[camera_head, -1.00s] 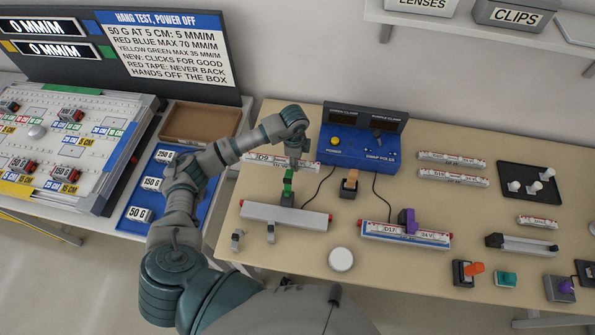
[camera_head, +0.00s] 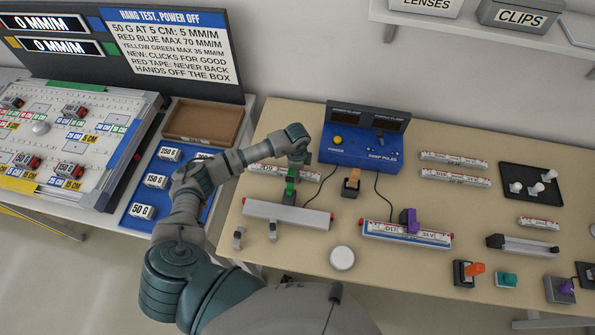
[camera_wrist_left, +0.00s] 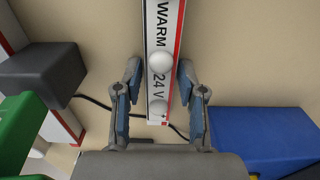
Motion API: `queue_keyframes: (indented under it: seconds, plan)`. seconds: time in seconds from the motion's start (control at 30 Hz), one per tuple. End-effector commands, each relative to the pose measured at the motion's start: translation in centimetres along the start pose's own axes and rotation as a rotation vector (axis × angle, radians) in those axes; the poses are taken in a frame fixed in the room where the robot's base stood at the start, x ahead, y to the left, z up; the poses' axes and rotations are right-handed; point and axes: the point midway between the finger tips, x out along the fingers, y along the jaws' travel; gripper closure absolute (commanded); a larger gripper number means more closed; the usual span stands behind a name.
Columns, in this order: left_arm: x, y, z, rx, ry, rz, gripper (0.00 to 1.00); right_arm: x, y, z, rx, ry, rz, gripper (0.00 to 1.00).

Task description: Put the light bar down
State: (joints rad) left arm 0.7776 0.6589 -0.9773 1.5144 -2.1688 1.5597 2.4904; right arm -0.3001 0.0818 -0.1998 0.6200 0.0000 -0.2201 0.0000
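The light bar (camera_head: 268,171) is a slim white bar with red ends and printed text, at the back left of the beige table in the head view. In the left wrist view the bar (camera_wrist_left: 162,35) reads "WARM" and "24 V" and has two white knobs. It appears to lie flat on the table. My left gripper (camera_head: 298,164) is over its right part. In the wrist view the fingers of this gripper (camera_wrist_left: 158,68) stand on either side of the bar, spread, with a narrow gap showing. My right gripper is not in view.
A blue power box (camera_head: 360,150) stands just right of the bar. A green clamp (camera_head: 291,188) on a grey fixture (camera_head: 265,212) is in front. Another bar on a blue-edged holder (camera_head: 405,235) lies to the right. Cables run nearby. The table's left edge is close.

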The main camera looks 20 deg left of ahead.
Motion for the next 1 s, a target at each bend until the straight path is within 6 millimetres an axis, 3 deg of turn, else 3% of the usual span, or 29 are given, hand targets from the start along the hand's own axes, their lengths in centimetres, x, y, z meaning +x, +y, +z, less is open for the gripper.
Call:
queue_keyframes:
  seconds: [0.37, 0.8, 1.0]
  plan:
    - [-1.1, -0.1, -0.1, 0.001, 0.002, -0.003, 0.59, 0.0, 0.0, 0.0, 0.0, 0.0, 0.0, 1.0]
    - [-10.0, -0.1, 0.0, 0.001, 0.001, -0.003, 0.59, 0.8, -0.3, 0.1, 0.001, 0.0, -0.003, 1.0]
    - [-12.0, 0.0, -0.1, 0.001, 0.001, -0.001, 0.59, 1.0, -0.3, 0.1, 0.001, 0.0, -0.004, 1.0]
